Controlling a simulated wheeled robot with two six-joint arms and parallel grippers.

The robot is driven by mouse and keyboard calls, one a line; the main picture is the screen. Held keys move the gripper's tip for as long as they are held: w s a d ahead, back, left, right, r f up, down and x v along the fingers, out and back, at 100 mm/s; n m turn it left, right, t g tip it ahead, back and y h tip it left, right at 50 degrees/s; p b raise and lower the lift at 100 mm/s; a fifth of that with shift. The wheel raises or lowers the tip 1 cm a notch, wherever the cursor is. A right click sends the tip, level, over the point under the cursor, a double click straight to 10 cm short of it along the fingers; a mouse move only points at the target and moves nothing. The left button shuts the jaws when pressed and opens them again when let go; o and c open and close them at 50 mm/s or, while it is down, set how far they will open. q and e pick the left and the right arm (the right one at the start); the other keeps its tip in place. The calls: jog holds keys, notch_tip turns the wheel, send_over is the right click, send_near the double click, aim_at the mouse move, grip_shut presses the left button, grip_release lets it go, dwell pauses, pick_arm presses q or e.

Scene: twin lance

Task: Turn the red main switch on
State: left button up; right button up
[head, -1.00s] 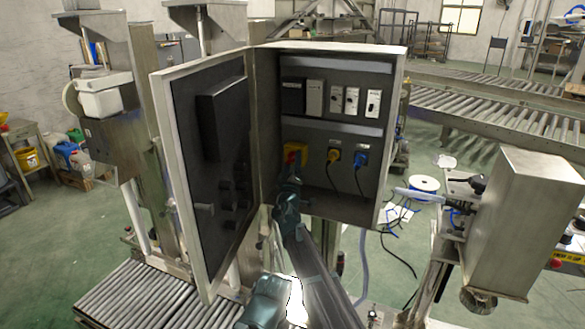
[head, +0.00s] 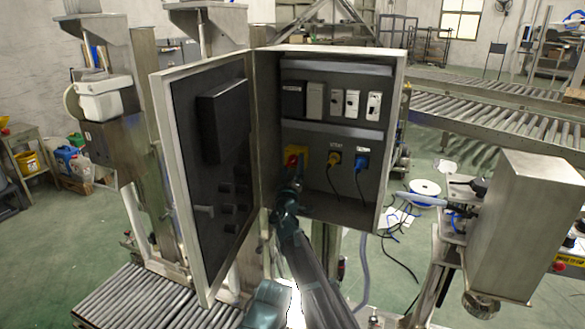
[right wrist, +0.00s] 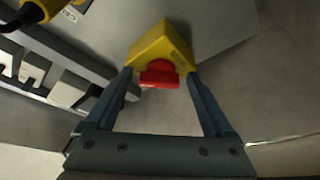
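The red main switch (head: 292,161) is a red handle on a yellow plate, low on the left of the open cabinet's back panel. In the right wrist view, the red handle (right wrist: 159,78) lies crosswise in front of the yellow housing (right wrist: 160,48). My right gripper (right wrist: 160,76) is open, with one finger on each side of the handle and a visible gap at both sides. In the head view, my right gripper (head: 296,173) is at the switch and partly covers it.
The cabinet door (head: 213,180) stands open on the left. A row of breakers (head: 337,103) sits above. The cabinet's right wall (head: 392,140) bounds the space.

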dwell(0.3)
jog(key=b+v, duration=0.2)
jog(key=v, duration=0.5)
jog(key=shift+s, duration=0.2)
jog(key=shift+f, duration=0.1)
